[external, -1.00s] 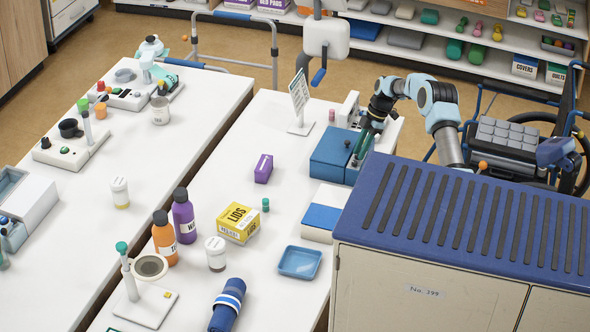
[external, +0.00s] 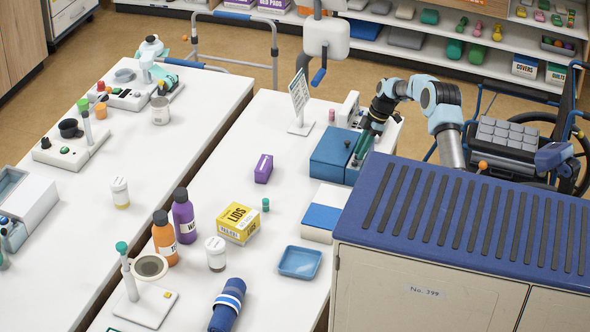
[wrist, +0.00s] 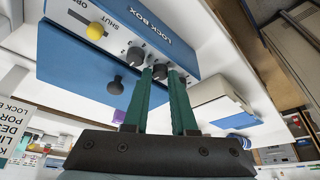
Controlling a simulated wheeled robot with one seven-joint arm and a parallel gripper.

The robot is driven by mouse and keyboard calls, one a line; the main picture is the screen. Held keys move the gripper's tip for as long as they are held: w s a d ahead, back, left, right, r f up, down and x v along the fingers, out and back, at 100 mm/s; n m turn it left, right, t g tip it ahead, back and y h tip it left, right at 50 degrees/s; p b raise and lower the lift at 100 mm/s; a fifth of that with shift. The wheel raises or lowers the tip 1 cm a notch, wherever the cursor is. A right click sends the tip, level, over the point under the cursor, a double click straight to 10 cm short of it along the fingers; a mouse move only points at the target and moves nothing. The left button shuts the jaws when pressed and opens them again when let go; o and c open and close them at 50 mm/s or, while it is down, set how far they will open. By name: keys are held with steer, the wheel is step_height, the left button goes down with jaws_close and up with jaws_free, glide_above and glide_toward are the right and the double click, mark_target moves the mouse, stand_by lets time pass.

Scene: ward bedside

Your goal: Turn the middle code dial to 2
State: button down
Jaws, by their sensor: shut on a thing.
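The blue lock box (external: 330,152) stands at the far right end of the near table. Dark code dials sit in a row on the panel. One dial (wrist: 136,53) is clear of my fingers, and the middle dial (wrist: 160,71) is between the fingertips. Another dial is partly hidden behind the right finger. My gripper (wrist: 160,76) is shut on the middle dial; its teal fingers also show in the external view (external: 362,148). The number the dial points to cannot be read.
A yellow knob (wrist: 95,31) is on the panel by OPEN and SHUT. A dark round knob (wrist: 115,85) stands on the box's blue face. A white and blue box (wrist: 222,103) is close to the right finger. A sign stand (external: 300,100) is left of the lock box.

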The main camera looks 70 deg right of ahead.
steer(key=m+b, duration=0.1)
steer(key=m+h+b, duration=0.1)
steer(key=m+b, duration=0.1)
steer(key=m+h+b, duration=0.1)
steer(key=m, duration=0.1)
steer(key=shift+s+a+f+t+b, duration=0.15)
steer(key=shift+a+t+b, duration=0.1)
steer(key=shift+t+b, duration=0.15)
steer(key=shift+a+m+h+b, duration=0.1)
steer(key=shift+m+h+b, duration=0.45)
steer(key=shift+m, duration=0.7)
steer(key=shift+a+m+h+b, duration=0.1)
steer(key=shift+m+h+b, duration=0.4)
steer(key=shift+m, duration=0.75)
steer(key=c, duration=1)
jaws_free()
steer(key=shift+r, duration=0.3)
steer(key=b+v, duration=0.2)
steer(key=v, duration=0.8)
steer(key=shift+r, duration=0.3)
steer(key=shift+s+d, duration=0.1)
steer(key=shift+d, duration=0.05)
